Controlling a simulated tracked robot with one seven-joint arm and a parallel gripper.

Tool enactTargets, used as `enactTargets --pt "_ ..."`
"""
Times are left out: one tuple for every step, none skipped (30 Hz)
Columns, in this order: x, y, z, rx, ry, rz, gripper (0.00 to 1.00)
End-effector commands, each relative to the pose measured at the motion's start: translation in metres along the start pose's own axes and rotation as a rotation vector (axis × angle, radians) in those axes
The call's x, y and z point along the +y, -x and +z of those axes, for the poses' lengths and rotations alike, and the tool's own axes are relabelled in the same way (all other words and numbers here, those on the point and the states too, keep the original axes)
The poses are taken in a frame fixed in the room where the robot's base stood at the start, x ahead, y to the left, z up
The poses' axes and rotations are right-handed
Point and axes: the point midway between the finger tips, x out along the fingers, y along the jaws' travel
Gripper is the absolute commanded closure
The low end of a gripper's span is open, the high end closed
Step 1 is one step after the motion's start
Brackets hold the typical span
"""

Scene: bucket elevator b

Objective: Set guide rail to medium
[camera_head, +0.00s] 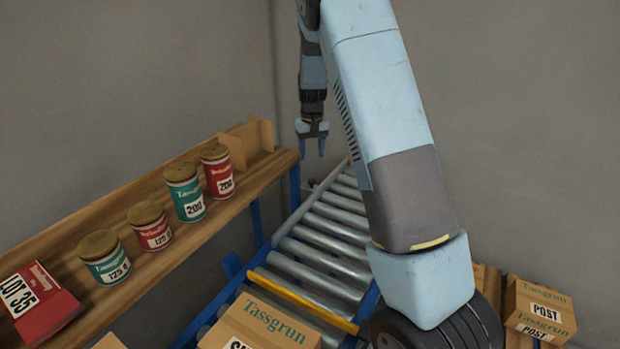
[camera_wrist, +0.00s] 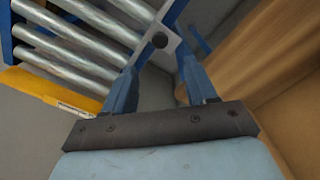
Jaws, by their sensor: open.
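A yellow bar (camera_head: 300,302) lies across the roller conveyor, behind a carton; it may be the guide rail, but I cannot tell for sure. A yellow piece with a white label strip (camera_wrist: 50,88) shows beside the rollers in the wrist view; the label is unreadable. A round dark knob (camera_wrist: 160,40) sits on a grey strip by the blue conveyor frame, beyond my fingertips. My gripper (camera_head: 311,143) points down above the far end of the conveyor. It also shows in the wrist view (camera_wrist: 160,62), with its two blue fingers apart and nothing between them.
A wooden shelf (camera_head: 150,195) on the left holds several tins and a red box (camera_head: 38,302). A carton (camera_head: 262,322) is on the near conveyor. More cartons (camera_head: 540,308) stand at right. Metal rollers (camera_head: 325,245) between are bare. Walls close off the back.

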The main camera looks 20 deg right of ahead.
Motion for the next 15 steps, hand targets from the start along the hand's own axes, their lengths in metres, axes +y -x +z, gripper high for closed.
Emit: enactTargets --pt "0.000 -0.010 0.001 -0.004 -0.001 0.001 0.43" --pt "0.000 -0.016 0.001 -0.004 -0.001 0.001 0.43" --pt "0.000 -0.023 0.001 -0.004 -0.001 0.001 0.43" --pt "0.000 -0.028 0.001 -0.004 -0.001 0.001 0.43" --pt "0.000 -0.033 0.001 -0.003 0.000 0.001 0.43" --pt "0.000 -0.040 0.001 -0.003 0.000 0.001 0.43" --pt "0.000 -0.046 0.001 -0.004 0.000 0.001 0.43" --pt "0.000 -0.051 0.001 -0.004 0.000 0.001 0.43" --pt "0.000 -0.058 0.001 -0.003 -0.001 0.001 0.43" --pt "0.000 -0.063 0.001 -0.004 -0.001 0.000 0.43" --pt "0.000 -0.068 0.001 -0.004 0.000 0.000 0.43" --pt "0.000 -0.074 0.001 -0.003 0.000 0.001 0.43" --pt "0.000 -0.077 0.001 -0.003 0.000 0.001 0.43" --pt "0.000 -0.081 0.001 -0.003 0.000 0.001 0.43" --pt "0.000 -0.086 0.001 -0.003 0.000 0.000 0.43"
